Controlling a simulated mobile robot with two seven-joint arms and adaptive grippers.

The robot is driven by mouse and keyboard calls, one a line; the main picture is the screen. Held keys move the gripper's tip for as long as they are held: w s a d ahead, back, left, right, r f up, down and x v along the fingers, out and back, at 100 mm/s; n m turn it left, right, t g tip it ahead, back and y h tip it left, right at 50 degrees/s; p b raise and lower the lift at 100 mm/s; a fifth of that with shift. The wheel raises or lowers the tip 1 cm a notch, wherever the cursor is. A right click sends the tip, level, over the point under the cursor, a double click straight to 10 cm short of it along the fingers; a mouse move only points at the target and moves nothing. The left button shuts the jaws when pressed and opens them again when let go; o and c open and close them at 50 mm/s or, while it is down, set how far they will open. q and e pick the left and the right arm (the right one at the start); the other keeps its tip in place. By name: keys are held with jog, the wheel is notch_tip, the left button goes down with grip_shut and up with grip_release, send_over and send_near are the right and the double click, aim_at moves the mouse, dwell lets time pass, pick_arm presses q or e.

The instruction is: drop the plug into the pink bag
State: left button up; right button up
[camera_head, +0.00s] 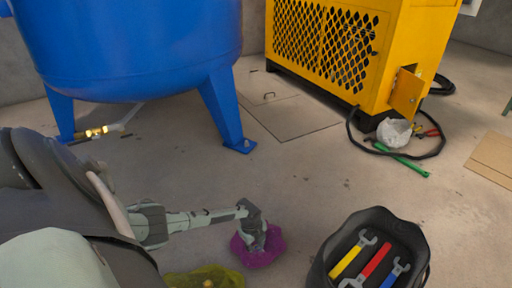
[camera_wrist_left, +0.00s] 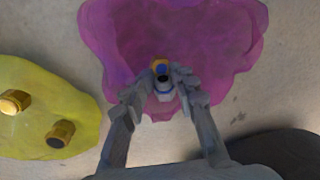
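The pink bag (camera_head: 270,254), a magenta open pouch, lies on the floor at the lower middle of the head view. It fills the top of the left wrist view (camera_wrist_left: 215,45). My left gripper (camera_head: 255,241) points down over it. In the left wrist view its fingers (camera_wrist_left: 160,85) close on the sides of the plug (camera_wrist_left: 163,92), a small pale and brass fitting with a blue ring and a dark end. The plug shows against the near part of the bag; its exact height over the bag is hard to tell. My right gripper is out of view.
A yellow-green bag (camera_wrist_left: 50,105) with brass fittings lies left of the pink bag. A black bucket (camera_head: 416,228) with several wrenches stands to the right. A blue tank (camera_head: 140,45) on legs, a yellow cabinet (camera_head: 340,50) and a black hose (camera_head: 437,152) stand farther back.

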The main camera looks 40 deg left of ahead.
pick_arm(q)
jog(key=shift+s+d+f, duration=0.15)
jog(key=shift+s+f, duration=0.15)
jog(key=shift+s, duration=0.1)
jog(key=shift+r, duration=0.1)
